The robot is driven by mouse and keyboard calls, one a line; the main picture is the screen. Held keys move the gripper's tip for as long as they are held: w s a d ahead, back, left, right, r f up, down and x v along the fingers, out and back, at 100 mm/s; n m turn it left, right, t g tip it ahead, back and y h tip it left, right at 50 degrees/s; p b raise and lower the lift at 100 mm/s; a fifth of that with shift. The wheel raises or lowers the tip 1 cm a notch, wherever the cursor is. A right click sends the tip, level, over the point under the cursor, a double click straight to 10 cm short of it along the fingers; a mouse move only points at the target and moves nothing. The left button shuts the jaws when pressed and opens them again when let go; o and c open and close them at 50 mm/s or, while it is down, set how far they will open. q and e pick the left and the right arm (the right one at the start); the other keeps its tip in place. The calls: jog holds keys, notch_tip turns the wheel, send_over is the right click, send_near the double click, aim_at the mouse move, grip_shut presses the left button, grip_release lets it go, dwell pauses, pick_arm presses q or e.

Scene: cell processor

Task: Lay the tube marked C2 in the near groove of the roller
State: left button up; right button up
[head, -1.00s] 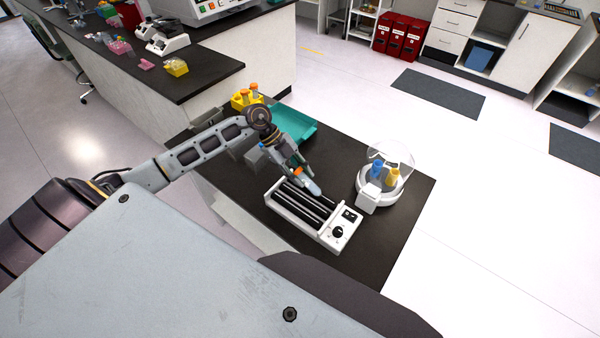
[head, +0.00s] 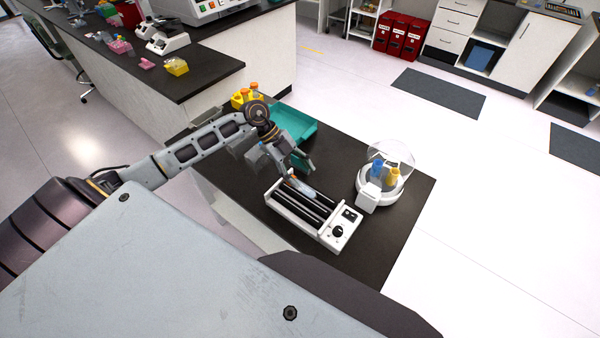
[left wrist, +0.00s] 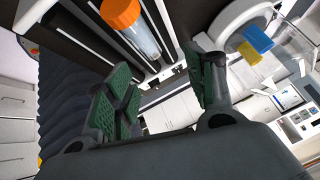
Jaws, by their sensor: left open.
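The roller (head: 337,238) is a white unit with black bars on the dark bench top. A clear tube with an orange cap (left wrist: 120,12) lies along its bars in the left wrist view. In the head view the tube (head: 302,188) sits toward the roller's far side, apparently between the two far bars. Its marking is not readable. My right gripper is not in view.
A white centrifuge (head: 368,198) with an open clear lid holds blue and yellow items right of the roller. A teal tray (head: 303,137) and a yellow rack (head: 238,100) with orange-capped tubes stand behind my left arm. The bench's right end is clear.

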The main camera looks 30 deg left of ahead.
pick_arm(q)
jog(key=v, duration=1.1)
dwell(2.1)
jog(key=shift+c, duration=0.8)
